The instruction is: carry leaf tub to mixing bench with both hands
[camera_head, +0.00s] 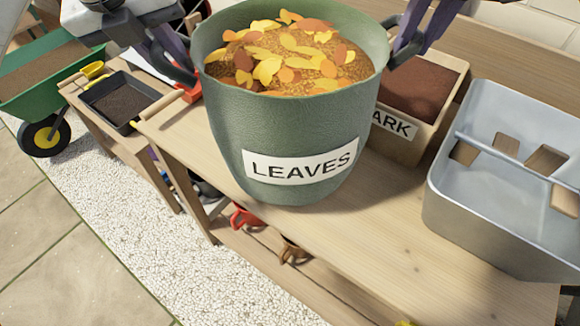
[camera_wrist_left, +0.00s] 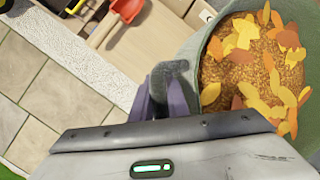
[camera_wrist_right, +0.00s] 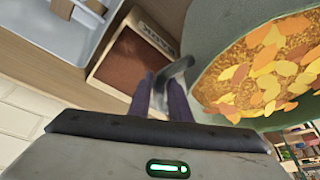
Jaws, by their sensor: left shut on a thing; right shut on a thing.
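The leaf tub (camera_head: 225,125) is a large grey-green pot with a white LEAVES label (camera_head: 300,165), full of yellow and orange leaves (camera_head: 290,50). It is upright over the wooden mixing bench (camera_head: 350,235); I cannot tell whether its base touches the top. My left gripper (camera_head: 172,62) is shut on the tub's left handle, also seen in the left wrist view (camera_wrist_left: 170,85). My right gripper (camera_head: 405,45) is shut on the right handle, with the handle also visible in the right wrist view (camera_wrist_right: 175,75).
A bark box (camera_head: 405,145) stands right behind the tub. A grey metal basin (camera_head: 480,220) fills the bench's right side. A black tray (camera_head: 120,100) lies on a smaller table at left. A green wheelbarrow (camera_head: 50,80) stands beyond. The bench's front middle is clear.

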